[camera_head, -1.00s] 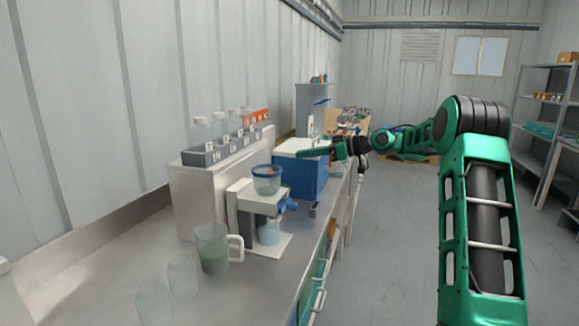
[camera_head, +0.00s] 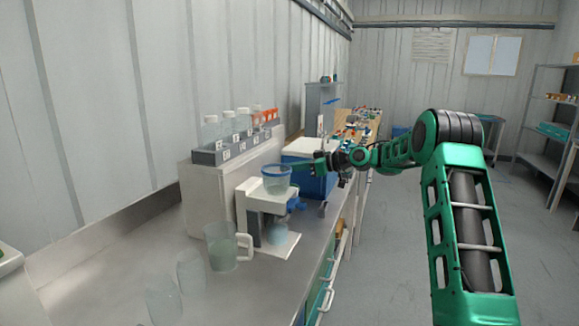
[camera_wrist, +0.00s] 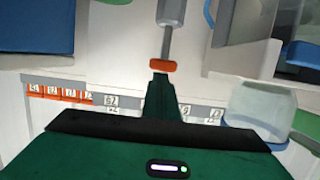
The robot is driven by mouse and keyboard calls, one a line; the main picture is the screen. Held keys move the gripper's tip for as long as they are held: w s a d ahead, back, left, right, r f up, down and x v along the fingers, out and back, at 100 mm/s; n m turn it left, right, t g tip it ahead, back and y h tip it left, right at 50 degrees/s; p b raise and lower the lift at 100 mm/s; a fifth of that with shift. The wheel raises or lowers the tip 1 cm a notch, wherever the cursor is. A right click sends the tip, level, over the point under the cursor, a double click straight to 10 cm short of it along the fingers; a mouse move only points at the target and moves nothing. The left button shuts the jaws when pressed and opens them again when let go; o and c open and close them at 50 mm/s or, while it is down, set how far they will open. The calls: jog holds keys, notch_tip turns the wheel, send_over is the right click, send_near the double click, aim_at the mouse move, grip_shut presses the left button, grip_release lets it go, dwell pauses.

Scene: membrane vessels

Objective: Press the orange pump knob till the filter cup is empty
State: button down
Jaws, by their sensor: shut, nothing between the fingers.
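The filter cup (camera_head: 276,182), clear with a blue rim, stands on top of a white filter stand (camera_head: 262,197). It also shows upside down at the right of the wrist view (camera_wrist: 262,105). I cannot tell its liquid level clearly. The orange pump knob (camera_wrist: 162,65) sits on the end of a grey rod in the wrist view; I cannot make it out in the head view. My gripper (camera_wrist: 160,78) is shut and empty, its tips right at the knob; I cannot tell whether they touch. In the head view, my gripper (camera_head: 308,164) is just right of the cup.
A jug (camera_head: 221,250) with greenish liquid stands left of the stand, near two clear beakers (camera_head: 190,272). A small vessel (camera_head: 277,234) is under the cup. A bottle rack (camera_head: 235,148) stands behind on a grey-white box. A blue-and-white cooler (camera_head: 318,185) is beyond the stand.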

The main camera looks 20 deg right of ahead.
jog(key=shift+f, duration=0.1)
jog(key=shift+f, duration=2.35)
jog(key=s+d+r, duration=0.6)
jog(key=d+r, duration=0.1)
jog(key=shift+d, duration=0.3)
